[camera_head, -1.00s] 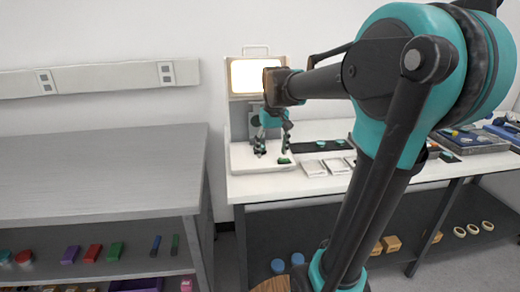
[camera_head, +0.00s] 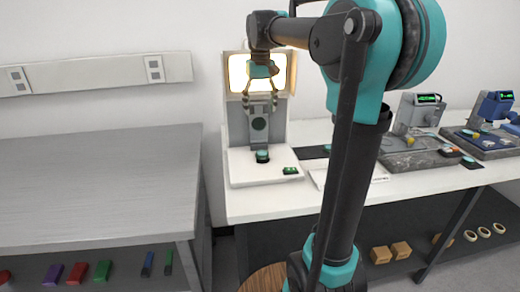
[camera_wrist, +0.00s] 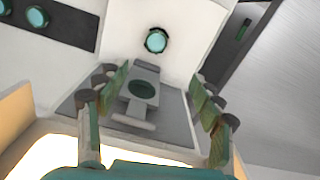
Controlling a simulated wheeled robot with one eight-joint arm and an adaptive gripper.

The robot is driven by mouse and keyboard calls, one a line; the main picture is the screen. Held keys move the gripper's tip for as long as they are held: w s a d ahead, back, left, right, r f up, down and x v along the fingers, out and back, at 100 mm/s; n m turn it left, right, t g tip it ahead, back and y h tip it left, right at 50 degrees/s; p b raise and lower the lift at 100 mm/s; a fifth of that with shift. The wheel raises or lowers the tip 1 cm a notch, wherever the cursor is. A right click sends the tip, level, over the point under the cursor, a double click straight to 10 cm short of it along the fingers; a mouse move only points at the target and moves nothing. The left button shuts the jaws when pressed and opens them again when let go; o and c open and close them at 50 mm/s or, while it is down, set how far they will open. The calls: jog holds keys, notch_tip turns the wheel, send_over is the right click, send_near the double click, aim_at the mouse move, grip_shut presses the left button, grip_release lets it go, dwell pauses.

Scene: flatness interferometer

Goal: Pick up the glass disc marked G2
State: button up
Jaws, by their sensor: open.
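A round teal glass disc (camera_head: 262,156) in a dark holder sits on the white base (camera_head: 240,175) of the interferometer. In the wrist view the disc (camera_wrist: 156,41) lies beyond my fingertips, near the top centre. More teal discs (camera_wrist: 37,16) lie on a black mat at the upper left of the wrist view. No marking is legible, so I cannot tell which disc is G2. My gripper (camera_head: 261,100) is open and empty, raised in front of the bright screen, above the disc. Its spread fingers also show in the wrist view (camera_wrist: 158,82).
The interferometer's grey column (camera_head: 258,125) and lit screen (camera_head: 238,75) stand close behind my gripper. Other instruments (camera_head: 415,120) stand farther right. The grey bench (camera_head: 100,165) at left has a clear top.

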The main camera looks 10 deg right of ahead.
send_over(262, 153)
jog(key=f, duration=1.1)
jog(key=shift+w+a+f, duration=0.25)
jog(key=shift+w+a, duration=0.05)
jog(key=shift+s+d+f, duration=0.15)
jog(key=shift+d+f, duration=0.05)
jog(key=shift+f, duration=1.3)
jog(key=shift+s+d+f, duration=0.1)
jog(key=shift+d+f, duration=0.05)
jog(key=shift+f, duration=1.35)
jog(key=c, duration=1.3)
jog(key=shift+r, duration=0.1)
